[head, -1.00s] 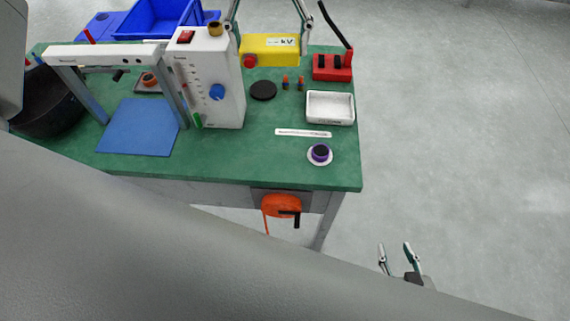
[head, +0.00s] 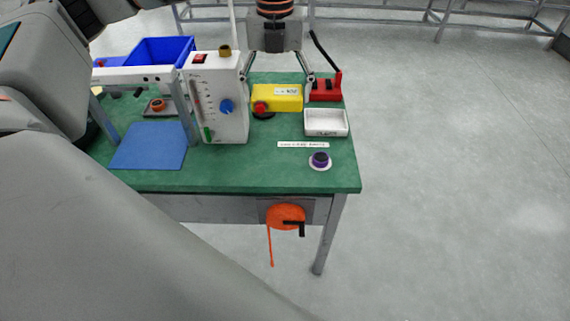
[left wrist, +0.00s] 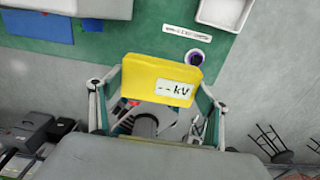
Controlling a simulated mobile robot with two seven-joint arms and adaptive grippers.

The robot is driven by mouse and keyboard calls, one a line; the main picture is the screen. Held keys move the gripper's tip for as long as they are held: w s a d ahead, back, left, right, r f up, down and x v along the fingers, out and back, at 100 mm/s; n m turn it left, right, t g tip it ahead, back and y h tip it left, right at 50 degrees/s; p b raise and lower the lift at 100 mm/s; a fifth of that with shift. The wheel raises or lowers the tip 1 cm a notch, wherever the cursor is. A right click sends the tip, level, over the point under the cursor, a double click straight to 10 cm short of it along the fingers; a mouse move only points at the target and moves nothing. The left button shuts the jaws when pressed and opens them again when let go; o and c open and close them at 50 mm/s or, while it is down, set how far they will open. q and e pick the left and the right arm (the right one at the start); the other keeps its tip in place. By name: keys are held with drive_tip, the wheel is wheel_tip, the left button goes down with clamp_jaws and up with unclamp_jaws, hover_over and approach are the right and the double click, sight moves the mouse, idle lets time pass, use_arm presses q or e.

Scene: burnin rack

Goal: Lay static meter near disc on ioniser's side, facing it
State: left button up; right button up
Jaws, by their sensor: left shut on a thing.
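Whether the meter touches the table I cannot tell. A white upright box (head: 217,100) with a blue knob stands left of the meter; I cannot tell whether it is the ioniser. My right gripper is out of view.
A red block with a black lever (head: 326,90) and a white tray (head: 327,123) lie right of the meter. A white label strip (head: 303,144) and a purple round piece (head: 320,161) lie nearer. A blue mat (head: 149,147) lies left. The front middle is clear.

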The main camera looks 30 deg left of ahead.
use_arm(q)
drive_tip(key=b, duration=0.1)
hover_over(279, 162)
wheel_tip(279, 162, down, 16)
drive_tip(key=shift+a+f, duration=0.1)
drive_tip(key=shift+f, duration=1.7)
drive_tip(key=shift+f, duration=0.2)
drive_tip(key=o, duration=1.2)
drive_tip(key=shift+r, duration=0.1)
wheel_tip(279, 162, up, 12)
drive_tip(key=shift+r, duration=0.15)
